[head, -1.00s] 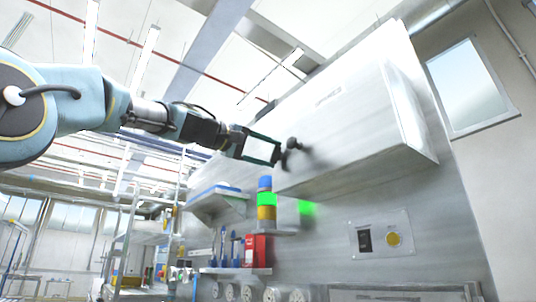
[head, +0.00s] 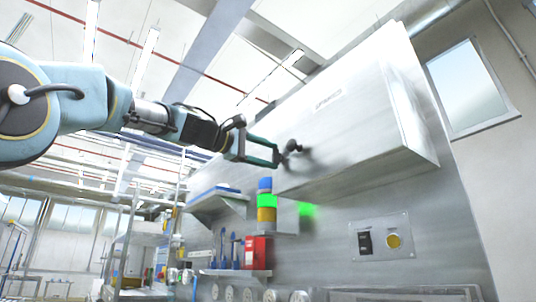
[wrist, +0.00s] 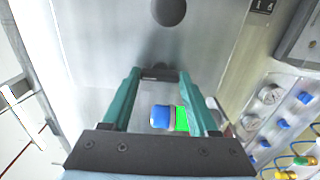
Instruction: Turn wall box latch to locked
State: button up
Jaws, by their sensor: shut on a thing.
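The wall box (head: 350,115) is a large pale metal cabinet high on the steel wall panel. Its latch (head: 292,146) is a small dark handle near the lower left of the box front. My gripper (head: 276,156) reaches it from the left. In the wrist view, the dark latch bar (wrist: 158,73) lies between the tips of my two green fingers (wrist: 160,78), and my gripper is shut on it. The fingers stand well apart, with the bar across the gap. The fingertips partly hide the latch, so its exact angle is hard to read.
A signal light (head: 265,200) in blue, green and yellow stands below the latch, beside a shelf (head: 219,200). A red box (head: 257,252) sits lower down. A switch plate (head: 380,238) is at lower right. Free air lies left of the box.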

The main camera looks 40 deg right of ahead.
dwell(0.3)
jog(key=o, duration=1.4)
jog(key=shift+a, duration=0.1)
jog(key=shift+w+a+b, duration=0.15)
jog(key=shift+a+b, duration=1.05)
jog(key=shift+a, duration=1.45)
jog(key=shift+w+a+b, duration=0.15)
jog(key=shift+a+b, duration=1.05)
jog(key=shift+a, duration=1.45)
